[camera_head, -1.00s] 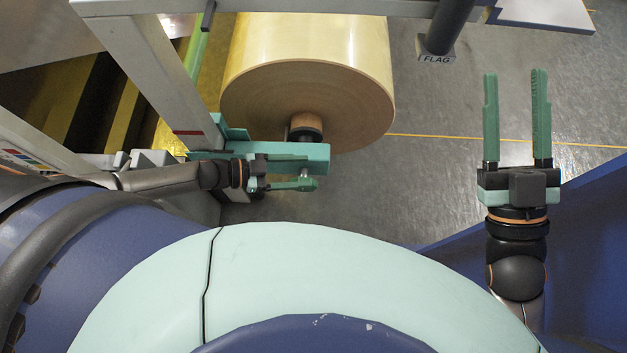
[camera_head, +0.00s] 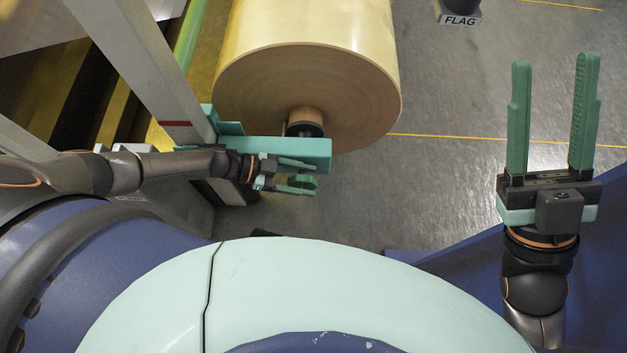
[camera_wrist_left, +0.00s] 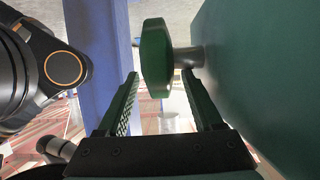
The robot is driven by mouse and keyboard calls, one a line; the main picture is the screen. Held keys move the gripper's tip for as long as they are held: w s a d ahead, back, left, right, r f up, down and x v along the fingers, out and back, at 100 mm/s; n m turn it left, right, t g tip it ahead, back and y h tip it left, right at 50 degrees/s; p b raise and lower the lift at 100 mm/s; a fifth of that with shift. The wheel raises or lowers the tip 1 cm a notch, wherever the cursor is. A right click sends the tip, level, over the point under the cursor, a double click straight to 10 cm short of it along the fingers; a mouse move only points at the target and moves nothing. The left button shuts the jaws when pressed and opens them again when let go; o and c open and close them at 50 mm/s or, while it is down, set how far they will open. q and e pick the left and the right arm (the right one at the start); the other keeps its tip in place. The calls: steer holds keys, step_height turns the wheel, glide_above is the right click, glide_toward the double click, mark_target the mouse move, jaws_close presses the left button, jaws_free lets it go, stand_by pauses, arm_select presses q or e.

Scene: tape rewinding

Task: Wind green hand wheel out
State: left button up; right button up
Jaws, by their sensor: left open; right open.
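The green hand wheel (camera_wrist_left: 156,58) is a dark green knob on a short metal shaft, coming out of a large green housing (camera_wrist_left: 258,70) at the right of the left wrist view. In the head view the wheel (camera_head: 303,181) shows small below the green beam. My left gripper (camera_wrist_left: 160,76) is open, its fingertips on either side of the wheel's lower part; contact is not clear. It also shows in the head view (camera_head: 315,178), pointing right. My right gripper (camera_head: 553,62) is open and empty, pointing up the picture over the floor.
A big tan roll (camera_head: 310,85) sits above the green beam (camera_head: 285,152). A grey frame post (camera_head: 145,70) stands at left, over my left arm. A dark post marked FLAG (camera_head: 460,15) is at the top. Grey floor (camera_head: 440,190) lies clear between the arms.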

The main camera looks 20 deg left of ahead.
arm_select(q)
steer(key=shift+x, duration=1.25)
jaws_close()
